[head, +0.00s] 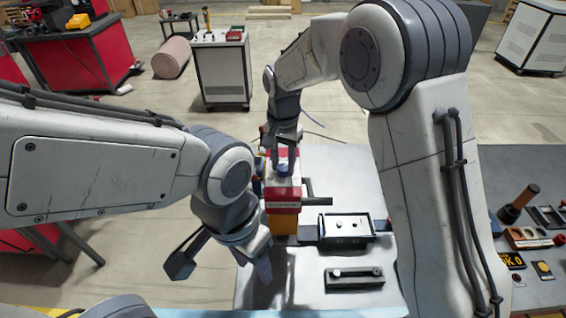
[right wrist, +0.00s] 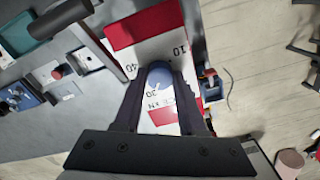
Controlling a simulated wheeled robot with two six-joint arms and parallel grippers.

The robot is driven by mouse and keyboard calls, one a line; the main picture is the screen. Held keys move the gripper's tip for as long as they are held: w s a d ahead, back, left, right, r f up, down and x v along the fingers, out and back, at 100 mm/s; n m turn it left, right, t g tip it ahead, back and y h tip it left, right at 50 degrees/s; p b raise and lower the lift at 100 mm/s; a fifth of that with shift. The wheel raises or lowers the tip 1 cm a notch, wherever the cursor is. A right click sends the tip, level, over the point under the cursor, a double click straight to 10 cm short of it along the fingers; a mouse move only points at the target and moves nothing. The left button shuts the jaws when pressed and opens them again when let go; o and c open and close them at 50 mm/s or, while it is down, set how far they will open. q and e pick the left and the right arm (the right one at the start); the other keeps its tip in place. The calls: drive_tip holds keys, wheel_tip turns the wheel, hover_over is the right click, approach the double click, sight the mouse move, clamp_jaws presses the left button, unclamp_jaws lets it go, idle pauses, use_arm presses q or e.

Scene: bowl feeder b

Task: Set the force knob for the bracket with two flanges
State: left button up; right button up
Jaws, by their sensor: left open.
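The red and white press (head: 285,203) stands at the table's middle. My left gripper (head: 263,268) is open and empty, low over the table's left front part, left of and nearer than the press. I cannot make out a bracket with two flanges.
A tray with small parts (head: 346,240) and a black fixture (head: 354,280) lie right of the press on the grey table (head: 310,292). A wooden-handled tool (head: 520,203), small trays and a yellow card (head: 511,261) lie at far right, beyond my right arm.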

clamp_jaws()
drive_tip(key=shift+n, duration=0.3)
drive_tip(key=n, duration=0.2)
drive_tip(key=shift+n, duration=0.3)
drive_tip(key=n+p, duration=0.1)
drive_tip(key=n, duration=0.3)
drive_tip(key=shift+r, duration=0.1)
drive_tip(key=n, duration=0.5)
drive_tip(key=shift+w+n+p, duration=0.1)
drive_tip(key=shift+n+p, duration=0.25)
drive_tip(key=shift+n, duration=1.45)
